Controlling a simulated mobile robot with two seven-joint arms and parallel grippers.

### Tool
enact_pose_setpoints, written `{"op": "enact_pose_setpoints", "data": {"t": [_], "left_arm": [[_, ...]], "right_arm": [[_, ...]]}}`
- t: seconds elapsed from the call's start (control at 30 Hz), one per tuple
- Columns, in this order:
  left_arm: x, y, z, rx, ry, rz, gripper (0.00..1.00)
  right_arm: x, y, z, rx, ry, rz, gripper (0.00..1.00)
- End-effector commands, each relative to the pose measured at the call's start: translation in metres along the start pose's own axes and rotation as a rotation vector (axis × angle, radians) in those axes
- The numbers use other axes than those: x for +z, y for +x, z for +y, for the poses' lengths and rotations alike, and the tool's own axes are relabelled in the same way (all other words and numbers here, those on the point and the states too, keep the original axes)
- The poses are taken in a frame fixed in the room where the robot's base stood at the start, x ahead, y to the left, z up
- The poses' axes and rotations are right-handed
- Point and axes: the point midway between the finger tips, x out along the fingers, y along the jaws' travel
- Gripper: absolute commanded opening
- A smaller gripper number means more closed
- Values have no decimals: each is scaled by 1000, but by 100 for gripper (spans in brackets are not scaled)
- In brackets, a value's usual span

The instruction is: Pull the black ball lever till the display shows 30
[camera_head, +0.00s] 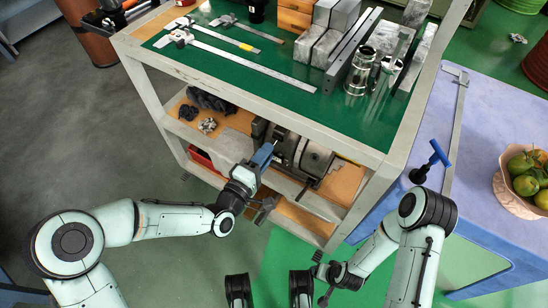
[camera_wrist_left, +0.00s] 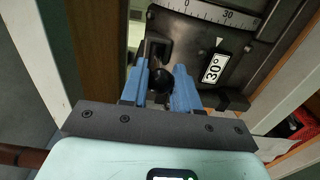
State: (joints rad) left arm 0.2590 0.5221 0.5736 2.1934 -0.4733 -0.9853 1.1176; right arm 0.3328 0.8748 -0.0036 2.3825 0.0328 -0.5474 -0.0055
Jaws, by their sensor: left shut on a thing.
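The black ball (camera_wrist_left: 162,79) of the lever sits between the two blue fingers of my left gripper in the left wrist view. My left gripper (camera_wrist_left: 168,84) is shut on it, and the fingers hide part of the ball's sides. A label reading 30° (camera_wrist_left: 214,67) shows to the right of the ball. Above it, a white pointer sits below a scale (camera_wrist_left: 210,10) marked 0 and 30. In the head view my left gripper (camera_head: 264,155) reaches the grey machine (camera_head: 305,155) on the cart's middle shelf. My right gripper (camera_head: 322,275) hangs clear of the cart, its fingers too small to judge.
The cart's green top (camera_head: 240,75) holds calipers, metal blocks and steel cylinders. A cart post (camera_head: 355,205) stands right of the machine. A blue table (camera_head: 490,115) at the right carries a fruit bowl (camera_head: 505,185) and a blue T-handle (camera_head: 438,153). The floor at left is clear.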

Motion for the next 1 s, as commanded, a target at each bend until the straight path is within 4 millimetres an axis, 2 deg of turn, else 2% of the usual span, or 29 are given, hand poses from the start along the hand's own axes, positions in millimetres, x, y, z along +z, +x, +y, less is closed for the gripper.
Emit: {"op": "enact_pose_setpoints", "data": {"t": [0.03, 0.13, 0.47, 0.7, 1.0], "left_arm": [[0, 1, 9, 10, 3, 2, 0], [0, 1, 16, 12, 4, 2, 0], [0, 1, 17, 12, 3, 1, 0], [0, 4, 31, 13, 4, 1, 0], [0, 6, 33, 20, 5, 1, 0]], "right_arm": [[0, -4, -1, 0, 0, 1, 73], [0, -10, -2, -1, 0, 2, 73], [0, -10, -2, -1, -1, 2, 73], [0, -20, -4, -2, -1, 4, 73], [0, -19, -4, -2, -1, 4, 73]]}}
